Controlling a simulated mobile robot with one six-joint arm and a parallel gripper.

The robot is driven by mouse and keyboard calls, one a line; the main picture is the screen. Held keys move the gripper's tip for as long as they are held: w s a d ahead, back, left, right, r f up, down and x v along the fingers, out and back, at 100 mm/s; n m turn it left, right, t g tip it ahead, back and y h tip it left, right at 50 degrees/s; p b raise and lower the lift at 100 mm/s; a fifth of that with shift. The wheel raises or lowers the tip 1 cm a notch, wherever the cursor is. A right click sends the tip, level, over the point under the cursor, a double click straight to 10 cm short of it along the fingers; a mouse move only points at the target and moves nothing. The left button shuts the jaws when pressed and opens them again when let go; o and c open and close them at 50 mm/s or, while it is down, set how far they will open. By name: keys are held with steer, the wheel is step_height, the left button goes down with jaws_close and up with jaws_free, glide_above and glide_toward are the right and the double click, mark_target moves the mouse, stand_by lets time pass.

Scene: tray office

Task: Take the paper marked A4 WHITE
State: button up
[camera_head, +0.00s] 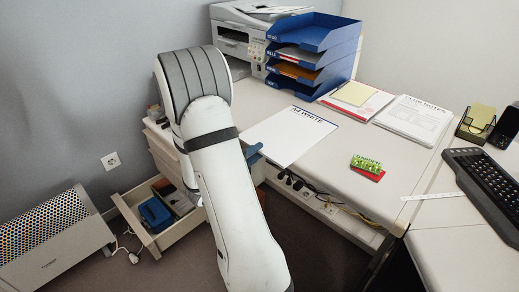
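The paper marked A4 WHITE (285,138) is a white sheet with dark blue lettering along its far right edge. It lies on the desk, with its near edge at or slightly past the desk's front edge. My gripper (255,155) is a small blue-grey shape at the paper's near left edge. My white arm hides most of it. I cannot tell whether its fingers are open or shut, or whether they touch the paper.
Stacked blue trays (312,55) and a white printer (238,38) stand at the back. Paper stacks (412,120) and a green-and-red item (367,167) lie to the right. An open drawer (158,215) juts out at left, near a heater (55,245). Cables hang under the desk edge.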

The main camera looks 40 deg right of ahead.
steer(key=shift+d, duration=0.4)
jaws_close()
stand_by(0.9)
